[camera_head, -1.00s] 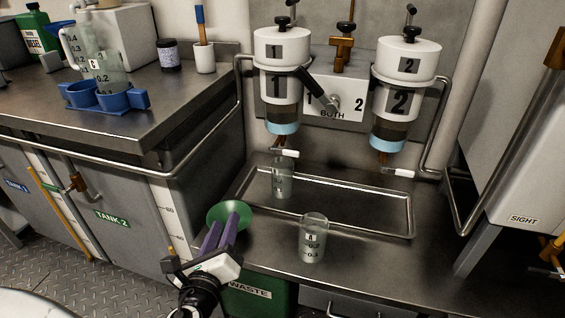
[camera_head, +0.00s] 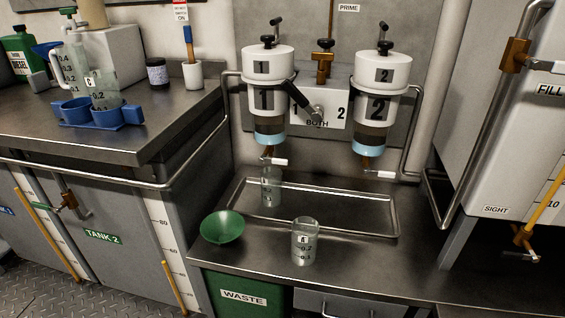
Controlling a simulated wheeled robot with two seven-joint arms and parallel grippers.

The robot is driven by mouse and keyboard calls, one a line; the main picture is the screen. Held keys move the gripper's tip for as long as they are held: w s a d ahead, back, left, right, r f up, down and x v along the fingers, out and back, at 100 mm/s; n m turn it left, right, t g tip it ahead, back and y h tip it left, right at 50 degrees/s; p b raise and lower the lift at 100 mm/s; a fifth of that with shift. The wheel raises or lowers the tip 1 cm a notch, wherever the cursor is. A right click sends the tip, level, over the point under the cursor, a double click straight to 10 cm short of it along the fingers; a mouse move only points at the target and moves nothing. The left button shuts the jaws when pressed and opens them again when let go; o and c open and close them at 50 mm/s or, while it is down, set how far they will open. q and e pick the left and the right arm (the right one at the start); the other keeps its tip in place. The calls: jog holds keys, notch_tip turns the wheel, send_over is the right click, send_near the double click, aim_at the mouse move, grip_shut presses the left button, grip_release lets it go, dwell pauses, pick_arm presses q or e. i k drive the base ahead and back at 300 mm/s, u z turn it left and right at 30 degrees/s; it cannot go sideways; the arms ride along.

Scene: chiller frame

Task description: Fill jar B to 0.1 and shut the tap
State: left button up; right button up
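A clear jar (camera_head: 271,187) stands in the tray under the outlet of filter 1 (camera_head: 268,90); its label is too small to read. A second clear jar (camera_head: 305,243), marked with a scale, stands on the counter in front of the tray; its label letter is hard to make out. The tap (camera_head: 273,161) under filter 1 has a white handle pointing right. A similar tap (camera_head: 378,174) sits under filter 2 (camera_head: 378,95). Whether either tap is running cannot be told. Neither of my grippers is in view.
The metal tray (camera_head: 335,232) has a raised rim. The counter right of the front jar is clear.

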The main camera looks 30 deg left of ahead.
aim_at(263, 158)
jog(key=z, duration=1.1)
jog(key=i, duration=0.35)
jog(key=u, duration=1.65)
